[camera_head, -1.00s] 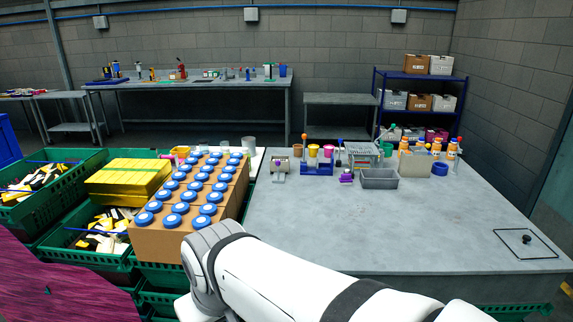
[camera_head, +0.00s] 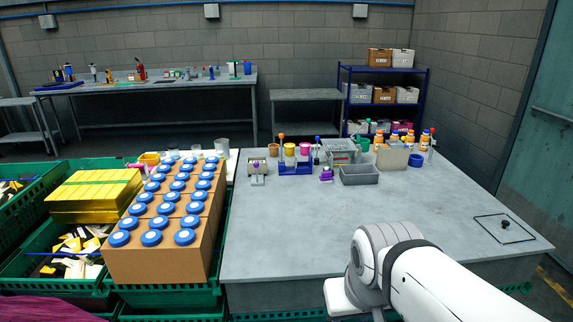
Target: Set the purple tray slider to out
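A small purple piece (camera_head: 326,174) stands on the grey table (camera_head: 290,235), just left of a grey tray (camera_head: 359,175). My white arm (camera_head: 440,280) reaches in from the lower right, at the table's near edge and well short of these parts. My gripper is not visible.
Orange-capped bottles (camera_head: 408,139) are at the back right. The table's middle is clear.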

